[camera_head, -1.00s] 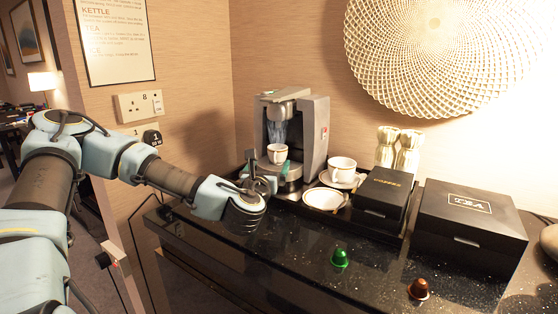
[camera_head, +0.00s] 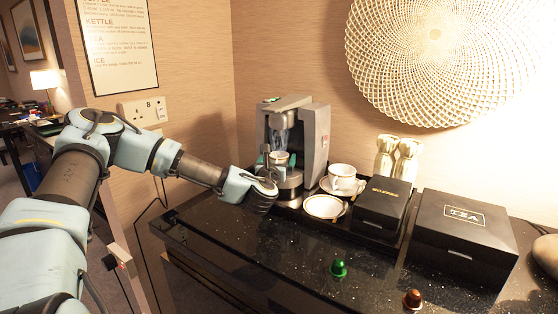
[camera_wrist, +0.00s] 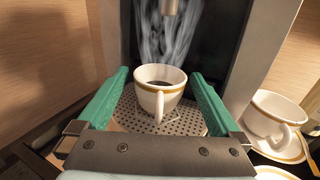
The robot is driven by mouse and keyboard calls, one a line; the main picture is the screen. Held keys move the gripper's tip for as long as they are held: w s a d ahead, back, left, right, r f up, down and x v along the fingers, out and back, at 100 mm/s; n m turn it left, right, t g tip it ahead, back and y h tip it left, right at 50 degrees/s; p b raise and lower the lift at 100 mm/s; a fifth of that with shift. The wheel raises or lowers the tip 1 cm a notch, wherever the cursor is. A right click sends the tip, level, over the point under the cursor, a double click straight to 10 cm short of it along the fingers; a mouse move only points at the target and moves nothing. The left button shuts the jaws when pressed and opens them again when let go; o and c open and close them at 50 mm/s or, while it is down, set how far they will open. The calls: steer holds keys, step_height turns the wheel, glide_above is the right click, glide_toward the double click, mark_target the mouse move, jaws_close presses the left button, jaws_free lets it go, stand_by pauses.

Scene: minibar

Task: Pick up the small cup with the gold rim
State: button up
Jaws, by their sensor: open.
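The small white cup (camera_wrist: 160,88) with a gold rim stands upright on the perforated drip tray (camera_wrist: 131,120) of the coffee machine. It holds dark liquid, with steam above it, and its handle faces me. In the head view the cup (camera_head: 279,158) is partly hidden by my gripper (camera_head: 277,160). In the wrist view my gripper (camera_wrist: 160,92) is open, with one green finger on each side of the cup. Gaps show between the fingers and the cup. The coffee machine (camera_head: 315,140) rises behind and around the cup, its spout above it.
A second white cup (camera_head: 341,174) on a saucer and an empty saucer (camera_head: 323,207) stand right of the machine. Black coffee (camera_head: 382,204) and tea (camera_head: 465,232) boxes lie further right. Green (camera_head: 338,268) and brown (camera_head: 412,299) capsules sit on the open counter front.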

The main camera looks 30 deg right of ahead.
steer(key=c, duration=1.5)
steer(key=shift+r, duration=0.25)
steer(key=shift+r+b, duration=0.8)
steer(key=shift+r, duration=0.35)
steer(key=b+v, duration=0.6)
steer(key=v, duration=0.2)
steer(key=b+v, duration=0.5)
steer(key=v, duration=0.4)
steer(key=shift+s+a+r+b, duration=0.1)
steer(key=shift+s+r+b, duration=0.15)
steer(key=shift+b, duration=0.1)
steer(key=shift+a, duration=0.1)
